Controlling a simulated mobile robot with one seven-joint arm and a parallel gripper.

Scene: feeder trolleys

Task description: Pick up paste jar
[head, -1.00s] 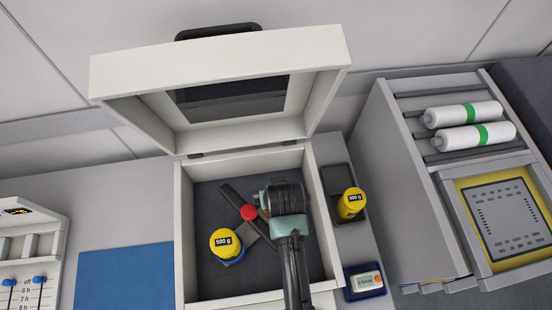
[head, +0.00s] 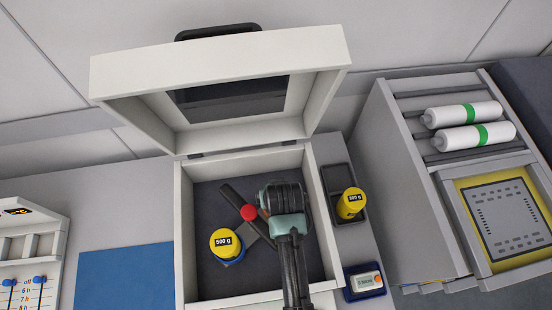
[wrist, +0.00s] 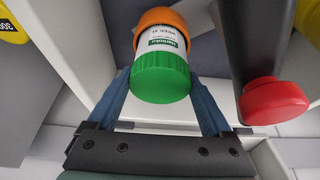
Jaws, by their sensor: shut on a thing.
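The paste jar (wrist: 166,62) shows in the wrist view, with a green lid (wrist: 162,80) facing me and a white printed label. An orange round piece (wrist: 160,17) surrounds its far end; I cannot tell whether it is a cup or part of the jar. My gripper (wrist: 161,90) has its two blue fingers on either side of the jar, shut on it. In the head view my wrist (head: 283,200) is over the open white box (head: 185,240) and hides the jar and fingers.
A dark arm with a red knob (head: 249,212) lies beside my gripper. A yellow 500 g weight (head: 222,246) sits in a blue holder at left in the box. A yellow 300 g weight (head: 349,206) stands in a tray at right. The raised lid (head: 220,55) is behind.

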